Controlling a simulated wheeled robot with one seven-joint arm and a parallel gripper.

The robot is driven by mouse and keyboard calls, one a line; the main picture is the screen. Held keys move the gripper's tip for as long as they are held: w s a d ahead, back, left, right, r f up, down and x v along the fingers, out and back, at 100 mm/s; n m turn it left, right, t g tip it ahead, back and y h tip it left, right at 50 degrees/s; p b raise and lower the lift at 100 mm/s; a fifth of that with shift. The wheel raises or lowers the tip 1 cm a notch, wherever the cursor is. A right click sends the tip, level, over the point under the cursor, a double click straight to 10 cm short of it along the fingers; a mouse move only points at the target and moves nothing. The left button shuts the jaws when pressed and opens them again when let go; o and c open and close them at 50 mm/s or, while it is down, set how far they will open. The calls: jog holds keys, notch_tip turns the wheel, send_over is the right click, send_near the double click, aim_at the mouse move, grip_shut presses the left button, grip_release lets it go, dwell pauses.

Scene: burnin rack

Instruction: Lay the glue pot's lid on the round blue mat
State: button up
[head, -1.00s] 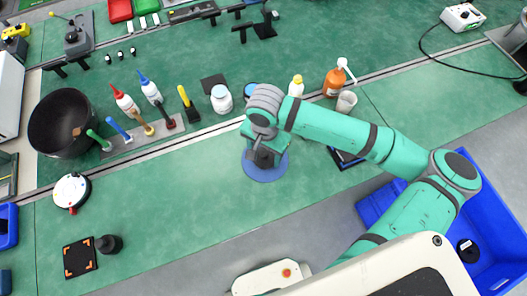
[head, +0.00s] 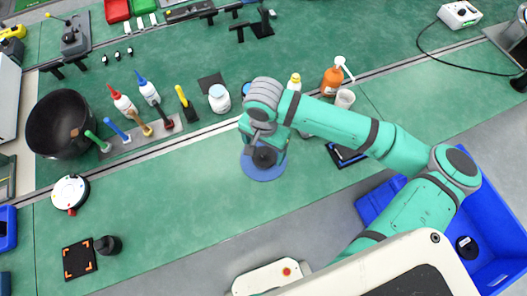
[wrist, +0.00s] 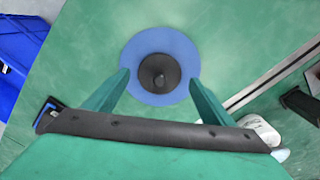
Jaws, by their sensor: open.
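The round blue mat (head: 262,174) lies on the green bench, and it also shows in the wrist view (wrist: 188,52). A dark round lid with a knob (wrist: 158,74) lies on it, near its middle; in the head view it is the black disc (head: 264,157). My gripper (wrist: 158,78) is open above the mat, one finger to each side of the lid, with visible gaps between. In the head view my gripper (head: 264,146) partly covers the mat. I cannot tell which container is the glue pot.
Behind the mat stand a white jar (head: 219,98), an orange bottle (head: 331,81) and a white cup (head: 345,99). A dark tray (head: 346,154) lies to the right. A black bowl (head: 60,125) stands at the left.

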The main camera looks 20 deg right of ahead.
aim_at(264, 154)
notch_tip(264, 154, up, 10)
dwell(0.4)
dwell(0.4)
